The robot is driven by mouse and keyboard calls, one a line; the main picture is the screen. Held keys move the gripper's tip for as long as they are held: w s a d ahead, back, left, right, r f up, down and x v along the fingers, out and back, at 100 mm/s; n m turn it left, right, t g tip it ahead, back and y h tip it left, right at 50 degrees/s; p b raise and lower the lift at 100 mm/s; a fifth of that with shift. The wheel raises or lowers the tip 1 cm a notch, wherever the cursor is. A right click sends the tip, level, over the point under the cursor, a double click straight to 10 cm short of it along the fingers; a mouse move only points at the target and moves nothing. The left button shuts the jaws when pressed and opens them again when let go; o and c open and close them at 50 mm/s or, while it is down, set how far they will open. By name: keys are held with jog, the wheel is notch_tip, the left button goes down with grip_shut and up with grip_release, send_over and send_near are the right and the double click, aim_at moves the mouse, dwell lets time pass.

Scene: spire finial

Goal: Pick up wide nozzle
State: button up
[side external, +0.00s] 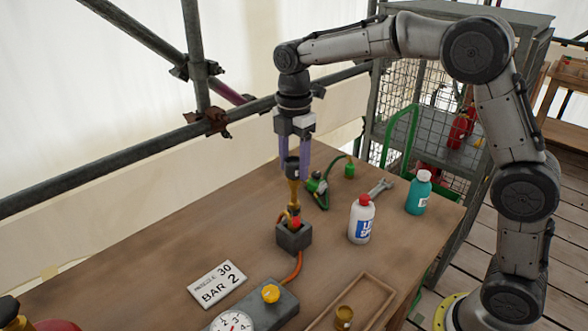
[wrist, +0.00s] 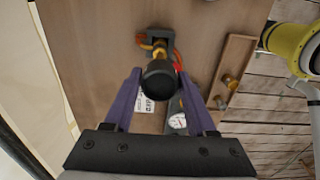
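A brass piece with a wide black round head, which looks like the wide nozzle (side external: 292,168), stands upright over a small grey block (side external: 293,238). A red part shows at its foot. In the wrist view the black head (wrist: 159,81) lies between my fingertips. My gripper (side external: 294,165), with purple fingers, points down with one finger on each side of the black head. The fingers (wrist: 159,76) look wide apart; whether they touch the head is hard to see.
A wooden tray (side external: 378,288) holds brass pieces (side external: 344,316). A gauge (side external: 232,322), yellow-knobbed grey box (side external: 272,310) and sign (side external: 217,284) lie in front.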

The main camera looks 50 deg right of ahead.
grip_shut()
jog(key=shift+r, duration=0.1)
jog(key=shift+r, duration=0.55)
jog(key=s+d+r, duration=0.1)
jog(key=s+r, duration=1.3)
jog(key=r, duration=0.1)
jog(key=shift+d+r, duration=0.15)
jog(key=shift+r, duration=0.25)
